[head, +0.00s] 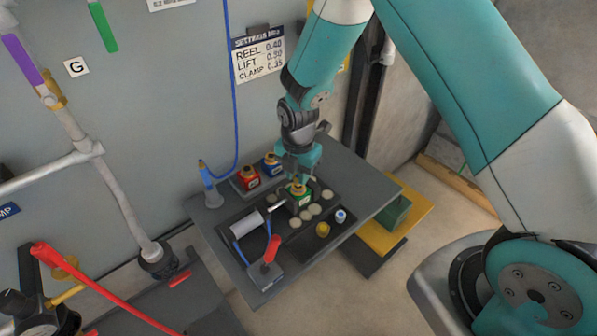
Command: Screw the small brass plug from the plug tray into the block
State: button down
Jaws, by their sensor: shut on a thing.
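My gripper (299,176) points down over the middle of the dark table and is shut on a small brass-coloured piece (298,188). This piece sits at the top of a small green-faced block (301,199), directly under the jaws. I cannot tell whether the brass piece is threaded in, resting on it or one with it. A dark tray (287,236) with several pale round discs lies around and in front of the block. A yellow brass-coloured plug (323,230) and a white-and-blue piece (341,215) stand at its front right. The jaw tips are small and partly hidden.
A red container (249,178) and a blue container (270,164) stand behind left. The table's right end is clear. A green bin (394,213) stands beyond it.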

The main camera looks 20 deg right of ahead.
jog(key=shift+f, duration=0.45)
dwell(0.6)
